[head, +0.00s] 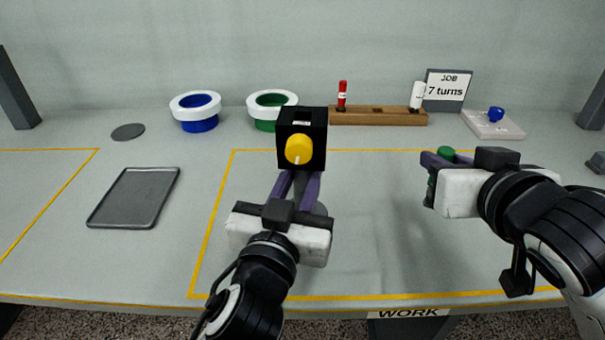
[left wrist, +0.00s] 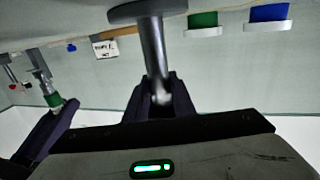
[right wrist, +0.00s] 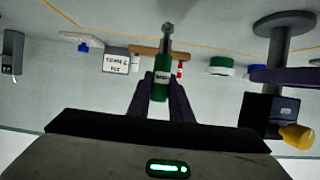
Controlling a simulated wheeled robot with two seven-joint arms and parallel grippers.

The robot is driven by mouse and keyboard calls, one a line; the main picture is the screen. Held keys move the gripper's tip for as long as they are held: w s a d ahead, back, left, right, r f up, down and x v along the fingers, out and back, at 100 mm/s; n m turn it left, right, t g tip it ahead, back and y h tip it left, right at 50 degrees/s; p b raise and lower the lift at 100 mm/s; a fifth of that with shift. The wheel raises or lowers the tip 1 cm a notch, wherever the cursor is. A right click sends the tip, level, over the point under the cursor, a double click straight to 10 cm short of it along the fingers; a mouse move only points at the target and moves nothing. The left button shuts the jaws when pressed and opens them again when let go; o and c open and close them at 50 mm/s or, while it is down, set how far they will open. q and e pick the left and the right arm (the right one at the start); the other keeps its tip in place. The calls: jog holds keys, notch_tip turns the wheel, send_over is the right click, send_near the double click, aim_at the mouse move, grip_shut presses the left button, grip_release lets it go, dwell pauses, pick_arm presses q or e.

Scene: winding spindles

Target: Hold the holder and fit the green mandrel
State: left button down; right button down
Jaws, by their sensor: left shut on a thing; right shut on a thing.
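The holder (head: 315,122) is a black box with a yellow knob (head: 299,149) on a grey post with a round base. My left gripper (head: 297,183) is shut on the post (left wrist: 153,50); the round base (left wrist: 148,10) shows in the left wrist view. My right gripper (head: 432,170) is shut on the green mandrel (right wrist: 161,88), whose metal tip points away from the gripper. Only the mandrel's green end (head: 446,153) shows in the head view. The mandrel is apart from the holder, to its right.
A blue-and-white ring pot (head: 196,124) and a green-and-white one (head: 265,122) stand at the back. A wooden rack (head: 385,116) holds a red and a white spindle. A grey tray (head: 133,200) lies at left. The yellow-outlined area between the grippers is clear.

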pick_arm(q)
jog(key=c, duration=1.4)
grip_release()
jog(key=shift+f, duration=0.15)
